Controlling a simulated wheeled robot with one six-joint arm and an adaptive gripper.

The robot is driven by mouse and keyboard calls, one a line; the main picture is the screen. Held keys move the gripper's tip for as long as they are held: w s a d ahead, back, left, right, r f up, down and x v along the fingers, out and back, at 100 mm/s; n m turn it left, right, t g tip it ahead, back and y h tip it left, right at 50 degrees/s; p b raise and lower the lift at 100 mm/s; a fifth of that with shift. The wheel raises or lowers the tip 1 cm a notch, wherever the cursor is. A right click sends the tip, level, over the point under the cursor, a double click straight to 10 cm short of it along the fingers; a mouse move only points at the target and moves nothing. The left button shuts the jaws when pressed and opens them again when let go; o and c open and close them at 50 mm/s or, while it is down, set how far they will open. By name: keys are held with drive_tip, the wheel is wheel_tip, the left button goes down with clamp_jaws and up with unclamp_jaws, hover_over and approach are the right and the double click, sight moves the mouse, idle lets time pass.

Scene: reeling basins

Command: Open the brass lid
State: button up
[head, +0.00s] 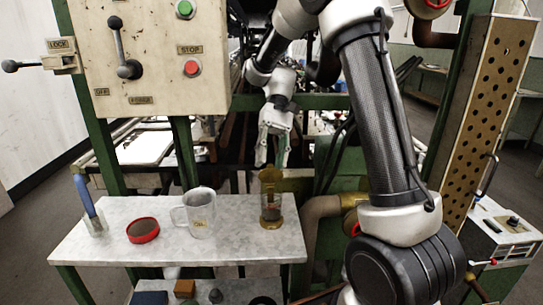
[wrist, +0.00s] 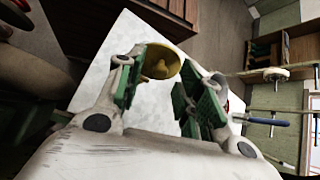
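The brass lid (head: 270,174) is at the top of a small glass jar with a brass base (head: 271,222), at the right end of the marble shelf. From the head view I cannot tell whether the lid sits flat or is tilted up. In the wrist view the lid (wrist: 184,64) shows as a round brass piece with a knob-like part, close to the left finger and partly hidden by it. My gripper (head: 273,158) points down just above the lid. Its green-padded fingers (wrist: 160,98) are apart with nothing between the tips; I see no clear contact.
On the marble shelf (head: 95,250) stand a clear mug (head: 200,213), a red round tin (head: 143,230) and a blue-handled tool (head: 86,202). A control box (head: 150,60) with a lever hangs above at left. A brass-coloured pipe (head: 325,206) runs right of the shelf.

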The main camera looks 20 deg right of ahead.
drive_tip(key=v, duration=1.2)
